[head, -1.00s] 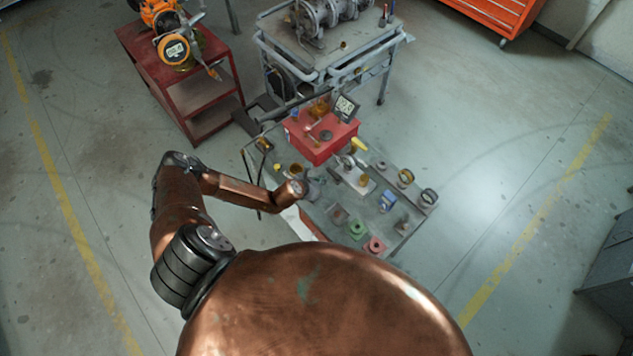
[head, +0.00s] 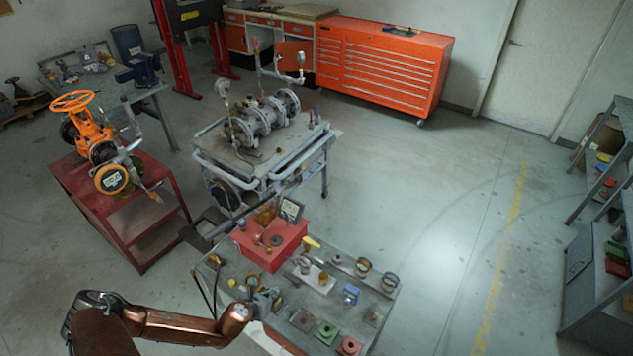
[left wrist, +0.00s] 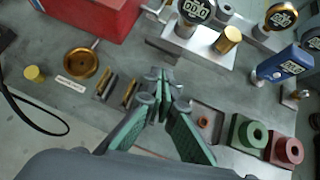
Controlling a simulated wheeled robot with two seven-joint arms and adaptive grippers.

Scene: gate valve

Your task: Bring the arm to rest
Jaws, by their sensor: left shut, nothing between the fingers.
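My left arm (head: 180,326), copper coloured, comes in from the lower left in the head view and reaches over the near left part of the grey workbench (head: 235,275). Its gripper (head: 264,303) is small and partly hidden by the wrist there. In the left wrist view the green-padded fingers (left wrist: 165,80) meet at their tips, with nothing between them, above the bench top. I cannot tell whether the tips touch the bench. My right gripper is not in view.
A red cart (head: 130,225) with an orange valve (head: 98,140) stands left. The floor right of the bench is clear.

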